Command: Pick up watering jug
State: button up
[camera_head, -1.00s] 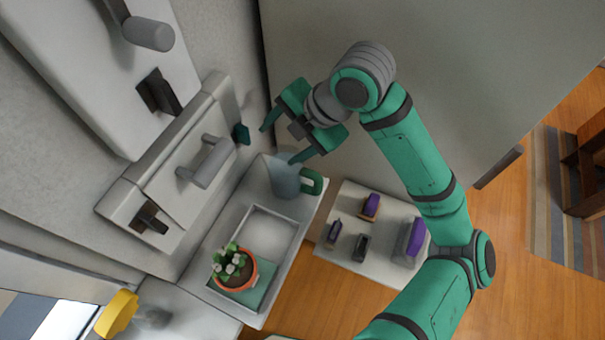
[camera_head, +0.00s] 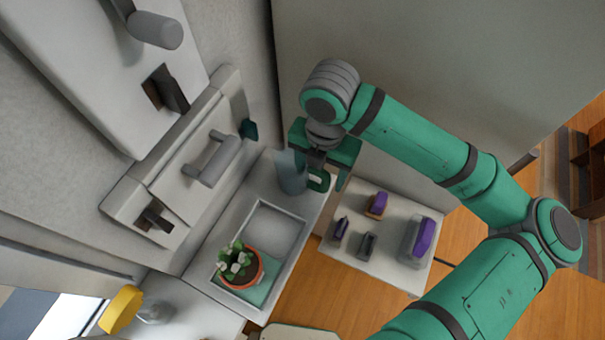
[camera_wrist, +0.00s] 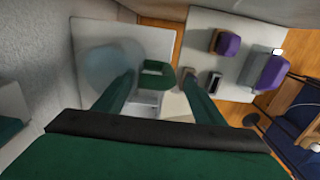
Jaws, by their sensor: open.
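The watering jug (camera_head: 291,176) is a translucent grey-blue vessel with a green loop handle (camera_head: 319,181). It stands at the far end of the grey ledge. My gripper (camera_head: 320,168) points down over the handle, with its fingers spread. In the wrist view, the jug (camera_wrist: 103,66) is blurred at the left and its handle (camera_wrist: 156,74) shows between my two fingertips (camera_wrist: 157,84). I cannot tell whether a finger touches the handle. My gripper covers part of the jug's top in the head view.
A shallow tray (camera_head: 297,222) with a potted plant (camera_head: 239,266) is beside the jug. A low white table (camera_head: 398,277) to the right holds several purple and dark objects. A wall-side machine (camera_head: 165,185) stands left; a large grey panel (camera_head: 400,80) rises behind.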

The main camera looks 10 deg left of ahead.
aim_at(319, 187)
jog(key=shift+w+f, duration=0.2)
jog(key=shift+f, duration=2.6)
grip_shut()
jog(key=shift+r, duration=0.25)
